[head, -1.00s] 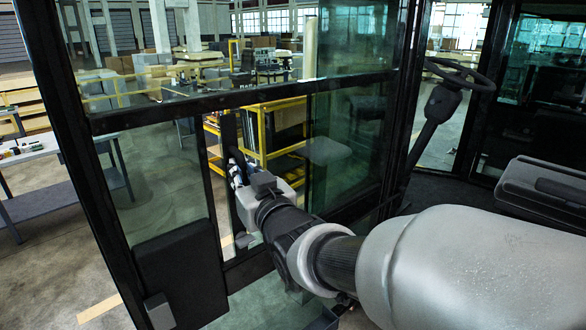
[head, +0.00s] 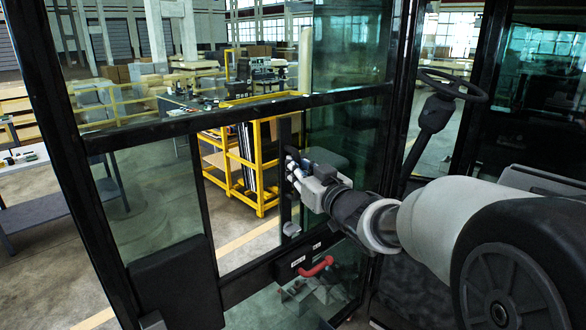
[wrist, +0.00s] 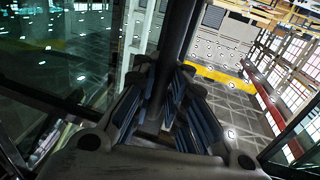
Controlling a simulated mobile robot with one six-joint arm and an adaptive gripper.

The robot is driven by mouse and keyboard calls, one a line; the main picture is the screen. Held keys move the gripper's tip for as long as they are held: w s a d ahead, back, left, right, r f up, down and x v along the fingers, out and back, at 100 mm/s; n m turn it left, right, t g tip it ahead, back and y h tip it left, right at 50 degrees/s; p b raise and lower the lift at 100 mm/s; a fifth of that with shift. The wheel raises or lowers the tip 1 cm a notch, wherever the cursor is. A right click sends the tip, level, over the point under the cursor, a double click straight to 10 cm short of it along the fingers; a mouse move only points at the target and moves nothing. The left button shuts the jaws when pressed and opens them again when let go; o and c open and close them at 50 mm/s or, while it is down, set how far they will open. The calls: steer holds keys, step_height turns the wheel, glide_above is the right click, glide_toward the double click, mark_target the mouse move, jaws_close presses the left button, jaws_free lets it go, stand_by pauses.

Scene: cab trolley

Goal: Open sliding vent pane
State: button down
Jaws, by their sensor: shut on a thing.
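The sliding vent pane (head: 335,138) is glass with a dark upright edge bar (head: 285,205), set in the black door frame below its cross rail. The bar stands well right of the left post of the window, and an open gap lies between them. My gripper (head: 292,170) is shut on the edge bar at about mid-height. In the wrist view the dark bar (wrist: 182,45) runs up between the fingers of my gripper (wrist: 168,105). The fingertips are partly hidden by the bar in the wrist view and are small in the head view.
A red handle (head: 316,267) sits on the lower rail below my gripper. A black box (head: 175,283) is on the door's lower left. A steering wheel (head: 452,84) stands at right. Beyond the glass are a yellow rack (head: 258,200) and a table (head: 50,195).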

steer(key=shift+d+f, duration=0.1)
steer(key=shift+f, duration=0.05)
steer(key=c, duration=1.8)
jaws_free()
steer(key=shift+d, duration=0.15)
steer(key=shift+c, duration=0.2)
steer(key=shift+o, duration=1)
steer(key=v, duration=1.2)
